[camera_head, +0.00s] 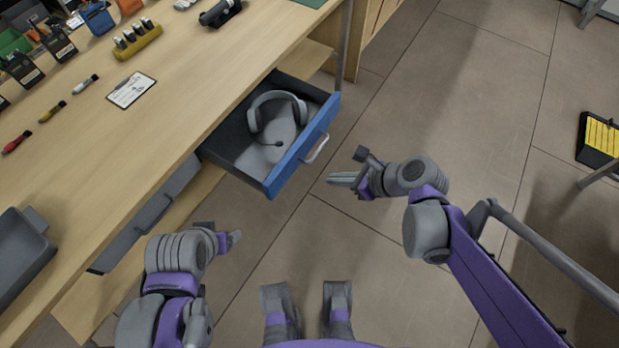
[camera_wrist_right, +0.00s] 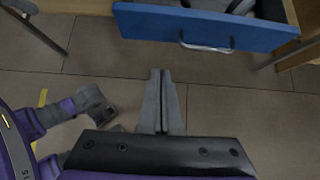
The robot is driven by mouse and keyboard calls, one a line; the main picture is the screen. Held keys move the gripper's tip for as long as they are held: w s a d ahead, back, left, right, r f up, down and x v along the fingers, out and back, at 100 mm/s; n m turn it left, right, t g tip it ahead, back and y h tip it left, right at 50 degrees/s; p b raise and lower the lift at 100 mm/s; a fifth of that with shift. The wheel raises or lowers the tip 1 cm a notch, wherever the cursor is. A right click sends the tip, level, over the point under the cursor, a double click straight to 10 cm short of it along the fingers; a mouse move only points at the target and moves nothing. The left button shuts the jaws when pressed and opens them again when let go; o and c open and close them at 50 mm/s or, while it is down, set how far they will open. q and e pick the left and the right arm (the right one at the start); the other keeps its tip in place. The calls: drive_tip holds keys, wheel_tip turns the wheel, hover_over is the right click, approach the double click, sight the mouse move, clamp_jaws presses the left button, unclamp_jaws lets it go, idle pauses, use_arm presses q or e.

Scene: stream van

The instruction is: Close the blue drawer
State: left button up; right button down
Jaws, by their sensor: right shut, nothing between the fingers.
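The blue drawer (camera_head: 305,147) is pulled out from under the wooden workbench, with a grey headset (camera_head: 277,112) lying inside it. Its light metal handle (camera_head: 317,149) is on the blue front. My right gripper (camera_head: 331,180) is shut and empty, just in front of the drawer, apart from the handle. In the right wrist view the blue front (camera_wrist_right: 160,25) and the handle (camera_wrist_right: 207,47) are beyond the shut fingers (camera_wrist_right: 160,73). My left gripper (camera_head: 238,237) is low beside the bench, left of the drawer; I cannot tell whether its fingers are open.
The workbench (camera_head: 180,95) carries markers, a paper card (camera_head: 131,90), a yellow battery holder (camera_head: 137,40) and several tools. A grey closed drawer (camera_head: 150,215) is under its near part. A black and yellow item (camera_head: 598,138) lies at the far right. Tiled floor between is clear.

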sight(290, 171)
drive_tip(key=shift+w+a+r+b+x, duration=0.25)
drive_tip(key=shift+r+b+x, duration=0.15)
drive_tip(key=shift+x, duration=1.7)
drive_tip(key=shift+w+a+r+b+x, duration=0.25)
drive_tip(key=shift+b+x, duration=0.3)
drive_tip(key=shift+x, duration=1.5)
drive_tip(key=shift+w+a+r+b+x, duration=0.25)
drive_tip(key=shift+r+b+x, duration=0.2)
drive_tip(key=shift+x, duration=1.65)
drive_tip(key=shift+a, duration=0.15)
drive_tip(key=w+a, duration=0.4)
drive_tip(key=a, duration=0.2)
drive_tip(key=w+a, duration=0.5)
drive_tip(key=a, duration=0.1)
drive_tip(key=w+a, duration=0.4)
drive_tip(key=a, duration=0.2)
drive_tip(key=shift+w+a, duration=0.5)
drive_tip(key=shift+a, duration=0.1)
drive_tip(key=shift+r, duration=0.1)
